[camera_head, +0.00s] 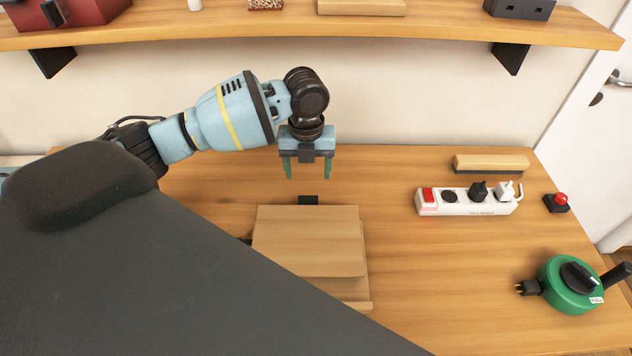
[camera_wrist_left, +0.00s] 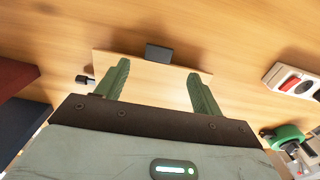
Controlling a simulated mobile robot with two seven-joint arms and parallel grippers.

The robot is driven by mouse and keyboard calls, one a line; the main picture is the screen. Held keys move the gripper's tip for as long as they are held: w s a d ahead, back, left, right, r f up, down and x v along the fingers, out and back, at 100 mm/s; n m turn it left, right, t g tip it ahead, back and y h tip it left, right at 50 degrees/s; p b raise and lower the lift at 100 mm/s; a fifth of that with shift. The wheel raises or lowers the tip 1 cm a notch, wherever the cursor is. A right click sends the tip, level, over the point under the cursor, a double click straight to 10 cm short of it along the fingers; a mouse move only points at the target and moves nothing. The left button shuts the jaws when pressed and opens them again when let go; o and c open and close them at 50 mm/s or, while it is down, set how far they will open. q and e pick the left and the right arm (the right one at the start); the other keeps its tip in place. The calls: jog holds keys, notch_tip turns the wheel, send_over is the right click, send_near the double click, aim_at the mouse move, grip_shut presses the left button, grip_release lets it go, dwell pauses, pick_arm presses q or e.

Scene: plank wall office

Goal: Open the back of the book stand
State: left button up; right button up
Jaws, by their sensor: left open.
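The book stand (camera_head: 308,235) is a light wooden board lying on the desk in the head view, with a ledge at its near edge. A small black tab (camera_head: 308,200) sits at its far edge. My dark body covers its lower left part. My left gripper (camera_head: 307,176) is open and empty, with green fingers pointing down, a little beyond the black tab in the picture. In the left wrist view the open fingers (camera_wrist_left: 158,88) lie over the board (camera_wrist_left: 150,75), and the black tab (camera_wrist_left: 158,53) shows between and beyond them. My right gripper is not in view.
A white power strip (camera_head: 465,200), a wooden block (camera_head: 490,164), a red button (camera_head: 557,202) and a green cable reel (camera_head: 572,285) are on the right of the desk. A shelf (camera_head: 330,29) hangs above the desk. The desk between stand and power strip is clear.

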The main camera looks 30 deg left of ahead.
aim_at(308, 197)
pick_arm(q)
jog(key=shift+s+f, duration=0.1)
jog(key=shift+s, duration=0.1)
jog(key=shift+s+f, duration=0.1)
jog(key=shift+f, duration=0.15)
jog(key=shift+w+f, duration=0.2)
jog(key=shift+f, duration=3.35)
jog(key=shift+c, duration=0.5)
jog(key=c, duration=1.3)
